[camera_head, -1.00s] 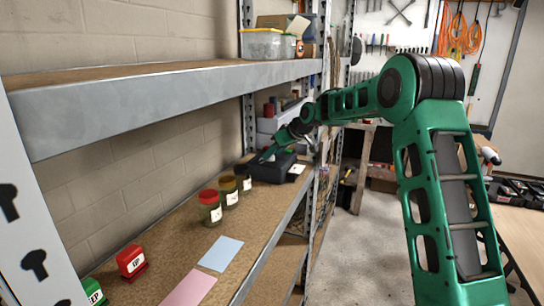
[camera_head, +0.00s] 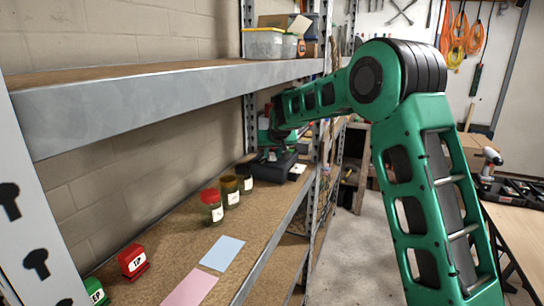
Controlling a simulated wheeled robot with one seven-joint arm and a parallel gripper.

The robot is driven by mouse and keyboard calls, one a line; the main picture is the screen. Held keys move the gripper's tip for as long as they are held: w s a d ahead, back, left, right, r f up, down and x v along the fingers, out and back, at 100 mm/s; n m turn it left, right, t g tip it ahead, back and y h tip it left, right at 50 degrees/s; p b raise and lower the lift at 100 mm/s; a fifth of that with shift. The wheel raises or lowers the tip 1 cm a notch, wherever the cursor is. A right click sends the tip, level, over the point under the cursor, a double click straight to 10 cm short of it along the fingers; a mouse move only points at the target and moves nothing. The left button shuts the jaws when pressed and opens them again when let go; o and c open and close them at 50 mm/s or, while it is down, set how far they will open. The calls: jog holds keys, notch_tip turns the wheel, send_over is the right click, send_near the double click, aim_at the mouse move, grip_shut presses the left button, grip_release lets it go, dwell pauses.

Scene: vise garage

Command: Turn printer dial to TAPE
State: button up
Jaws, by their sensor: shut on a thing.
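The dark label printer (camera_head: 270,170) sits at the far end of the lower shelf, with a white label at its right side. My gripper (camera_head: 268,154) is small and far off, pointing down onto the top of the printer. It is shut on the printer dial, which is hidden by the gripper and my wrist. The dial's setting cannot be read from here.
Jars, one red-lidded (camera_head: 211,205), stand in front of the printer. Nearer are a blue sheet (camera_head: 222,253), a pink sheet (camera_head: 190,288), a red stamp (camera_head: 133,262) and a green one (camera_head: 95,291).

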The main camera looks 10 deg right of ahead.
jog(key=shift+f+m+h, duration=0.1)
jog(key=shift+m+h, duration=0.3)
jog(key=shift+m, duration=0.1)
jog(key=o, duration=1)
jog(key=shift+o, duration=0.2)
jog(key=shift+s+r, duration=0.15)
jog(key=shift+r, duration=0.1)
jog(key=s+a, duration=0.2)
jog(key=s, duration=1)
jog(key=shift+s+r, duration=0.15)
